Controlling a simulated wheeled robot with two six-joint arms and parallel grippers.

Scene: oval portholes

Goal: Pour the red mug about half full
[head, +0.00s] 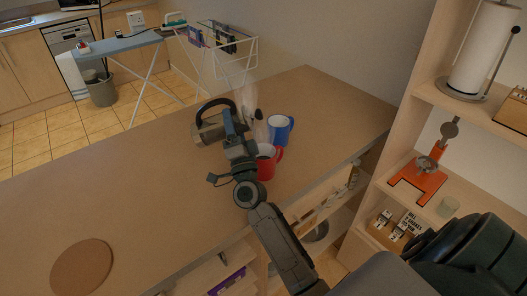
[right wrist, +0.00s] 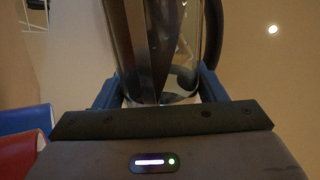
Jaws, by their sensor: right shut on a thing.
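The red mug (head: 266,164) stands on the wooden counter, right of my right gripper (head: 230,126). The red mug also shows at the left edge there (right wrist: 20,155). Its inside and fill level cannot be made out. My left gripper is not in view.
A blue mug (head: 281,129) stands just behind the red mug. Pale wisps like steam (head: 248,92) show near the kettle and mugs. A round brown mat (head: 82,266) lies at the front left. Shelves (head: 384,160) stand at the right. The counter's left side is mostly clear.

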